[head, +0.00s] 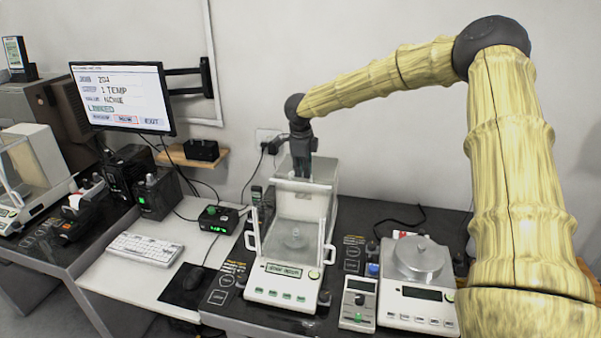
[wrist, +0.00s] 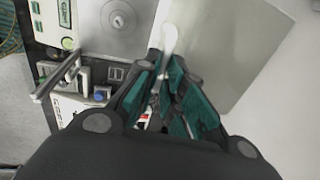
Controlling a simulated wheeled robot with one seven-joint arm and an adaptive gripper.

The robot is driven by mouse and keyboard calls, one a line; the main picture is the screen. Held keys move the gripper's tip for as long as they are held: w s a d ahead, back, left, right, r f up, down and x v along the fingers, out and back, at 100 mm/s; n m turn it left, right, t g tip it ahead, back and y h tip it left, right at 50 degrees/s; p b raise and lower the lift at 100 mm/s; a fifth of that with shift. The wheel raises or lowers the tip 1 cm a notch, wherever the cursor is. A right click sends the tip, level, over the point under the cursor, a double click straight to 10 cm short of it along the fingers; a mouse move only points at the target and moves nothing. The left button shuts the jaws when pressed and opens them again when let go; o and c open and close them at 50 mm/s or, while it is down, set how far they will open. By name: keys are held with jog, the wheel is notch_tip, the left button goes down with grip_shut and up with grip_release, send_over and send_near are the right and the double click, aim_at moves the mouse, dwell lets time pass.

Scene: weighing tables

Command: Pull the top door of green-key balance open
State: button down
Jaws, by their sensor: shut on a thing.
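The green-key balance (head: 284,280) stands at the middle of the bench, with green keys on its front and a clear draft shield with white-framed sides. Its pan (head: 295,238) is inside; the pan also shows clearly in the wrist view (wrist: 117,20). The top door (wrist: 215,50) is a pale, hazy panel to the right in the wrist view. My gripper (head: 301,172) is over the rear top of the shield. In the wrist view its teal fingers (wrist: 163,72) are shut on the white door handle (wrist: 169,38). The fingers partly hide the handle.
A second balance with a round metal pan (head: 417,258) stands to the right, with a small white keypad device (head: 358,302) between. A black box with a green display (head: 218,219), a keyboard (head: 145,248) and a monitor (head: 122,97) are to the left. The wall is close behind.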

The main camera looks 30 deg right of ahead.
jog(key=shift+w+d, duration=0.65)
jog(key=c, duration=1.5)
grip_release()
jog(key=r, duration=0.4)
jog(key=s+a+r, duration=0.1)
jog(key=r, duration=0.6)
jog(key=shift+s+a+r, duration=0.3)
jog(key=shift+r, duration=0.1)
jog(key=shift+a, duration=0.1)
